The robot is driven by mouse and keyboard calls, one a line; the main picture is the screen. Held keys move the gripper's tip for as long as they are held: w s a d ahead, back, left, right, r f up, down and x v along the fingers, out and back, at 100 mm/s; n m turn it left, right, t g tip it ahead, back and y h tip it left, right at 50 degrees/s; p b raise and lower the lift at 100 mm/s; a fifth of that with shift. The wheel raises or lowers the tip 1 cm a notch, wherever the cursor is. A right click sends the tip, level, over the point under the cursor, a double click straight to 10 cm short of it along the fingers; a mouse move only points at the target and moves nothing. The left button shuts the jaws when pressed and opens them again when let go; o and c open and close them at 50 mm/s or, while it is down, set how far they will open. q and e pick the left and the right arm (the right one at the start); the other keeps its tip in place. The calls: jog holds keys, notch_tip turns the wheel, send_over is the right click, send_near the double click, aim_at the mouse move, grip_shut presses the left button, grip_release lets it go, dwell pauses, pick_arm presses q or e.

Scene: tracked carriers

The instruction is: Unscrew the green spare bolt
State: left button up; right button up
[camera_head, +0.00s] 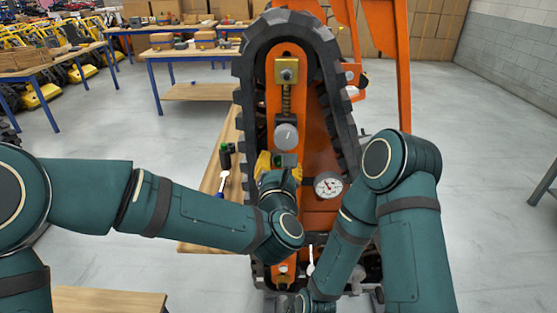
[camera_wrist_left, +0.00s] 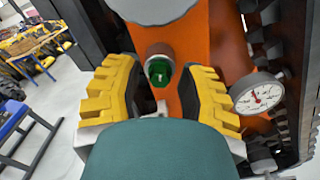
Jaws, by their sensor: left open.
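A green bolt head (camera_wrist_left: 159,70) in a brownish round collar sticks out of the orange carrier frame (camera_wrist_left: 185,40) in the left wrist view. My left gripper (camera_wrist_left: 160,85) has its yellow fingers spread, one on each side of the bolt, with a gap on both sides. In the head view my left gripper (camera_head: 279,160) is at the front of the orange carrier, below a grey round disc (camera_head: 286,136); the bolt is hard to make out there. My right arm reaches down at the lower right; its gripper is not seen.
A dial gauge (camera_head: 328,185) sits right of my left gripper, and the black track (camera_head: 245,95) loops around the frame.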

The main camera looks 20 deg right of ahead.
pick_arm(q)
jog(key=m, duration=1.9)
jog(key=shift+r+m+p, duration=0.1)
jog(key=shift+m+p, duration=0.2)
jog(key=shift+p, duration=0.05)
jog(key=m+p, duration=0.1)
jog(key=m, duration=0.4)
jog(key=shift+m, duration=0.4)
